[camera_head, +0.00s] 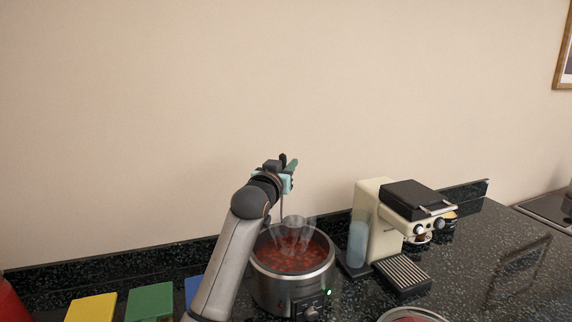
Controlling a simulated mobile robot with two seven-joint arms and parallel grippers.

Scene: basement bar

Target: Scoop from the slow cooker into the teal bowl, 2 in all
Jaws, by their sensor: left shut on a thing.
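The slow cooker (291,283) stands on the dark counter, with chunky red food (288,256) inside. My left gripper (286,182) is above its back rim, shut on the green handle of a ladle (292,165). The ladle's thin shaft runs down toward the cooker; its lower end is hard to make out. A pale see-through shape shows over the food there, and I cannot tell what it is. A round rim (412,314) with something reddish inside is cut off by the bottom edge; I cannot tell whether it is the teal bowl. My right gripper is out of view.
A cream and black coffee machine (377,226) with a drip tray (402,274) stands close to the cooker's right. Yellow (92,307), green (149,302) and blue things lie at the lower left, beside a red object (10,302). The counter (480,262) at right is mostly clear.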

